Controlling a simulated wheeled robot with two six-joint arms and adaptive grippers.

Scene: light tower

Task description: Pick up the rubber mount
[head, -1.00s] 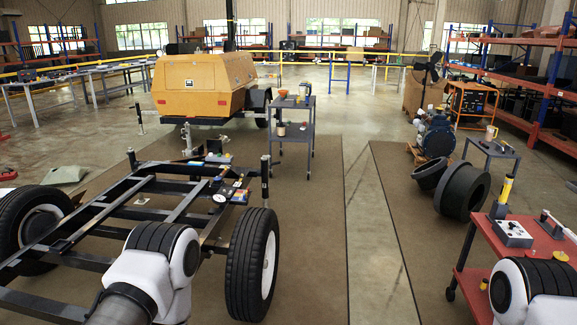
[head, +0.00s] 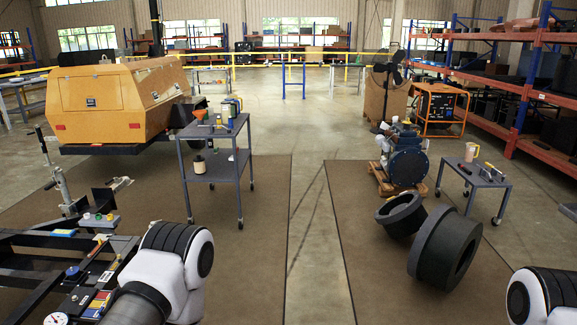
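I cannot pick out the rubber mount with certainty. Small parts lie on the black trailer frame (head: 25,238) at the lower left, among them a blue-and-yellow block (head: 97,305) and a round white gauge (head: 55,319). Small items, including a yellow-and-blue container (head: 232,106), stand on the grey two-shelf cart (head: 212,178); they are too small to identify surely. Parts of my two arms show at the bottom edge, but neither gripper is in view.
Two large black rings (head: 447,249) lie on the right mat, near a blue machine (head: 406,164) on a pallet. A small grey table (head: 480,178) stands right of it. A yellow generator (head: 118,100) stands at the left. Bare floor (head: 305,215) runs between the mats.

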